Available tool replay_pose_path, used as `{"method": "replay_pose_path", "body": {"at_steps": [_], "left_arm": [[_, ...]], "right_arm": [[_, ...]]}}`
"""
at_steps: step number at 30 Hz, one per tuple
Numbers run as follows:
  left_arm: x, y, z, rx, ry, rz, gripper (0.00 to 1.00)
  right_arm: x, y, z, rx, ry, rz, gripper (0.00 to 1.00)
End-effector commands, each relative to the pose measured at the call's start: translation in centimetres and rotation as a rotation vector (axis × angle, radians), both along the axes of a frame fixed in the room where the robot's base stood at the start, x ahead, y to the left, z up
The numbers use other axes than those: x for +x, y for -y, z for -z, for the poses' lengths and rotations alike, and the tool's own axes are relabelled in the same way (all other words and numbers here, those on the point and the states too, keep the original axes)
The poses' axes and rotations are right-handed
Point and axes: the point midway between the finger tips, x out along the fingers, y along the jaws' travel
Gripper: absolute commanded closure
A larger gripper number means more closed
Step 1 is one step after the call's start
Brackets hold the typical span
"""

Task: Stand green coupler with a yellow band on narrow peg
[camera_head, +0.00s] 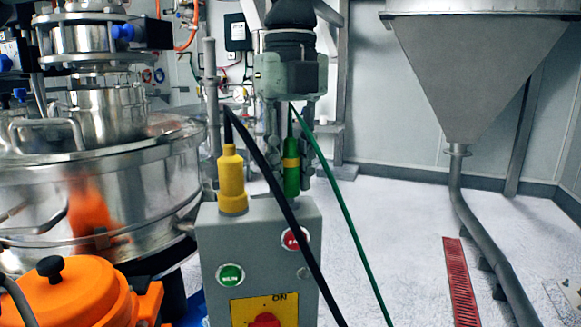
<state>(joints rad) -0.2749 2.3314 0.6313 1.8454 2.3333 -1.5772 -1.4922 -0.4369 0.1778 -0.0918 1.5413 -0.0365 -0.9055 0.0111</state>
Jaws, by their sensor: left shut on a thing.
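The green coupler with a yellow band (291,176) is upright above the right part of the grey control box (213,240). A green cable runs from its top down to the right. My left gripper (291,150) points down from above and is shut on the coupler, with a finger on either side. The coupler's lower end is close to the box top; I cannot tell whether it touches. The narrow peg cannot be made out. A yellow coupler (232,182) with a black cable stands upright on the left part of the box top. My right gripper is not in view.
A big steel sifter (150,190) stands close on the left, with an orange-lidded part (75,290) in front. The black cable (275,185) crosses before the box. A steel hopper (475,75) with a pipe is at the right.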

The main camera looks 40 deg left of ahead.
Motion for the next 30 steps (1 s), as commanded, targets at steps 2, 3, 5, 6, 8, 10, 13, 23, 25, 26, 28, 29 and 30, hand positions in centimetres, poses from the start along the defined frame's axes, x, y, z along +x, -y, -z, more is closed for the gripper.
{"method": "replay_pose_path", "body": {"at_steps": [2, 3, 5, 6, 8, 10, 13, 23, 25, 26, 28, 29, 30], "left_arm": [[0.0, 0.0, 0.1, 0.000, 0.000, 0.000, 1.00], [0.0, 0.0, 0.2, 0.000, 0.000, 0.000, 1.00], [0.0, 0.0, 0.3, 0.000, 0.000, 0.000, 1.00], [0.0, 0.0, 0.3, 0.000, 0.000, 0.000, 1.00], [0.0, 0.0, 0.4, -0.001, -0.001, 0.000, 1.00], [0.0, 0.0, 0.6, -0.001, -0.001, 0.000, 1.00], [0.0, 0.0, 0.7, -0.001, 0.000, 0.000, 1.00], [0.0, 0.0, 1.1, -0.002, 0.000, -0.001, 0.73], [0.0, 0.0, 1.1, -0.001, 0.000, -0.001, 0.64], [0.0, 0.0, 1.1, -0.001, 0.000, -0.001, 0.60], [0.0, 0.0, 1.1, -0.001, 0.000, -0.001, 0.53], [0.0, 0.0, 1.1, -0.001, 0.000, -0.001, 0.53], [0.0, 0.0, 1.1, -0.001, 0.000, -0.001, 0.53]], "right_arm": [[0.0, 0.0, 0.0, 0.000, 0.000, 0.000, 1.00], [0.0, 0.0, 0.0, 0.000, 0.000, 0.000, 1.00], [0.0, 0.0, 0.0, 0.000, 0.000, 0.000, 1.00], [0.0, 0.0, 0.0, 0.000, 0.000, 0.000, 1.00], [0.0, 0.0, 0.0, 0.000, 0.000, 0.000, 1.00], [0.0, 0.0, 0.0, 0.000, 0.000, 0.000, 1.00], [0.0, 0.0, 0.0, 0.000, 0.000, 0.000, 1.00], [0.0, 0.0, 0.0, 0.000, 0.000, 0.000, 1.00], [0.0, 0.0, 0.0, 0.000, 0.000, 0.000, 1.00], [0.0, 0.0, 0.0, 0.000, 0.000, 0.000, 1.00], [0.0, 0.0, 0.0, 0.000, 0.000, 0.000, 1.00], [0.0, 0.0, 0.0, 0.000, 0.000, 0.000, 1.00], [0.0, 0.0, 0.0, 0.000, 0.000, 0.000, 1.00]]}}
